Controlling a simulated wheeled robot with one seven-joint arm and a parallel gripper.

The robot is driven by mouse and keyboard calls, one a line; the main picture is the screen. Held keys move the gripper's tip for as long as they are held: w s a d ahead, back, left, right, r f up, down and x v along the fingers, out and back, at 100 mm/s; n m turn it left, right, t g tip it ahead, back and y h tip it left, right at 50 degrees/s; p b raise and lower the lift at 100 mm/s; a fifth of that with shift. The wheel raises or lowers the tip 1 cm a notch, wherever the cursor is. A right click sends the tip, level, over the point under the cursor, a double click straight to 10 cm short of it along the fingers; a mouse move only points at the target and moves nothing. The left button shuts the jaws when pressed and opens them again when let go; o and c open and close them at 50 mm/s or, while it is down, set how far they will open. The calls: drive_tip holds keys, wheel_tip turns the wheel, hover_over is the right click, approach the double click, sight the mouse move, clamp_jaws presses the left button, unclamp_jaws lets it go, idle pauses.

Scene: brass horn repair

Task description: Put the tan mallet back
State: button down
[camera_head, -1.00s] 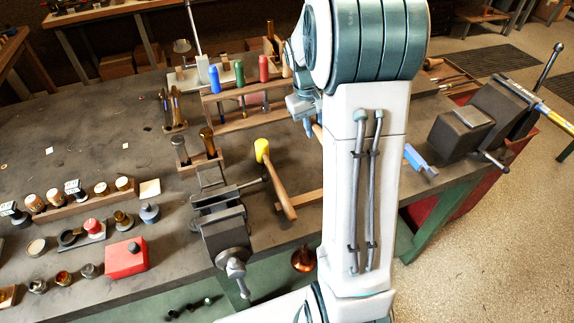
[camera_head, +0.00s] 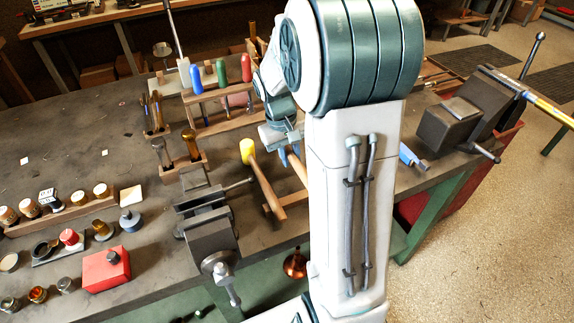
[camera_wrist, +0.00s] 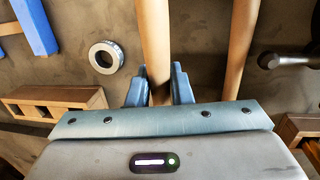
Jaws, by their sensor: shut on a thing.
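My gripper (camera_head: 289,157) is low over the bench, right of the yellow-headed mallet (camera_head: 248,151). In the wrist view my gripper (camera_wrist: 158,88) is shut on a tan wooden handle (camera_wrist: 155,35), which runs up out of the picture. I take this as the tan mallet's handle; its head is not visible. A short piece of the handle (camera_head: 299,168) shows below the fingers in the head view. A second wooden handle (camera_wrist: 241,45), apparently the yellow mallet's, lies right of my fingers. I cannot tell whether the held handle touches a support.
Wooden blocks (camera_wrist: 62,101) flank the gripper in the wrist view. A metal ring (camera_wrist: 106,57) and a blue object (camera_wrist: 35,25) lie on the bench. A vise (camera_head: 208,225) stands to the left. A rack of colored-handled tools (camera_head: 222,95) is behind. A second vise (camera_head: 455,125) is at right.

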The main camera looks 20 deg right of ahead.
sight(290, 177)
drive_tip(key=shift+a+f, duration=0.2)
drive_tip(key=shift+a, duration=0.1)
drive_tip(key=shift+f, duration=2)
drive_tip(key=shift+f, duration=0.1)
drive_tip(key=c, duration=1.3)
unclamp_jaws()
